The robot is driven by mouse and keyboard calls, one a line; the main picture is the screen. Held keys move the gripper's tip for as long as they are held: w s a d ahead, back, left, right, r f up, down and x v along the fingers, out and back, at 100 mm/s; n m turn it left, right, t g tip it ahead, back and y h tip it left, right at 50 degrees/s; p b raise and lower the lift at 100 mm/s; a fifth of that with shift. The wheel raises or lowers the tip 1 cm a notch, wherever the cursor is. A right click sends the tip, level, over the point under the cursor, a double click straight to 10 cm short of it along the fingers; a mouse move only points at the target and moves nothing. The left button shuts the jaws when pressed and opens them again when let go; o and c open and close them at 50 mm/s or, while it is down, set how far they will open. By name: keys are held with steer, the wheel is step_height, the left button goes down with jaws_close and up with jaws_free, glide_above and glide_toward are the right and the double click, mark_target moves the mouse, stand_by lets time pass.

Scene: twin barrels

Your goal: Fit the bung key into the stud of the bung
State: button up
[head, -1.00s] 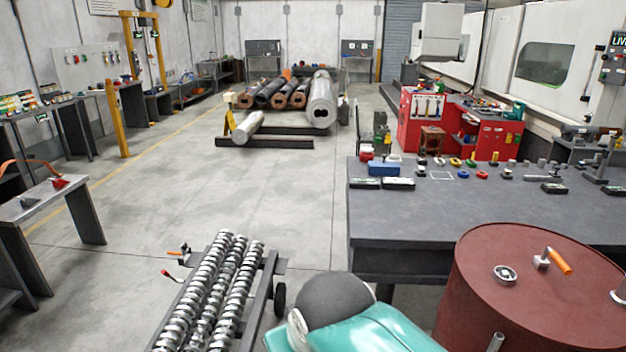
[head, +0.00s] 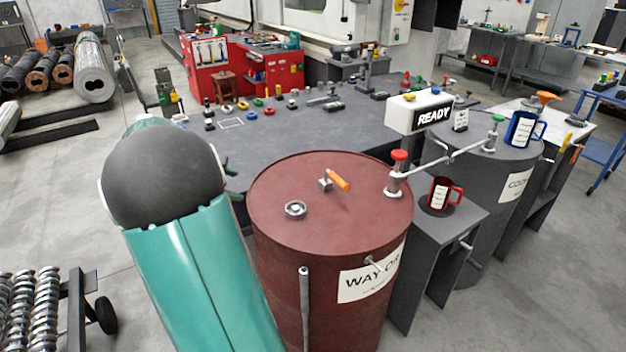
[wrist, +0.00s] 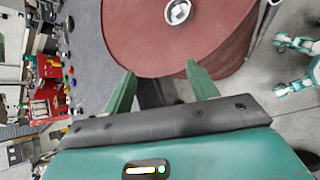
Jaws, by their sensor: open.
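The bung key (head: 335,181), with an orange handle and a grey metal head, lies on top of the red barrel (head: 330,240) in the head view. The round silver bung (head: 295,210) sits in the barrel lid to the left of the key, apart from it. The bung also shows at the top edge of the wrist view (wrist: 178,12), with a square-looking centre. My gripper (wrist: 161,68) is open and empty, its two green fingers apart near the barrel's rim. The key is out of the wrist view.
A red-capped valve (head: 397,175) rises from the barrel's right edge, with a pipe leading to a grey barrel (head: 480,200). A red mug (head: 440,193) stands on a stand beside it. A dark workbench (head: 290,125) with small parts lies behind.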

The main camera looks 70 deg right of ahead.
steer(key=s+d+f+n+g+h, duration=0.1)
steer(key=s+d+f+g, duration=0.15)
steer(key=d, duration=0.45)
steer(key=s+d+f+n+g, duration=0.1)
steer(key=s+d+f+n, duration=0.1)
steer(key=s+d+f, duration=0.3)
steer(key=n+g, duration=0.1)
glide_toward(324, 182)
steer(key=shift+h, duration=0.4)
steer(key=x, duration=0.5)
steer(key=shift+f, duration=0.3)
steer(key=x, duration=0.5)
steer(key=shift+s+d+f, duration=0.15)
steer(key=shift+s+f, duration=0.05)
steer(key=shift+s, duration=0.05)
steer(key=shift+r, duration=0.1)
jaws_close()
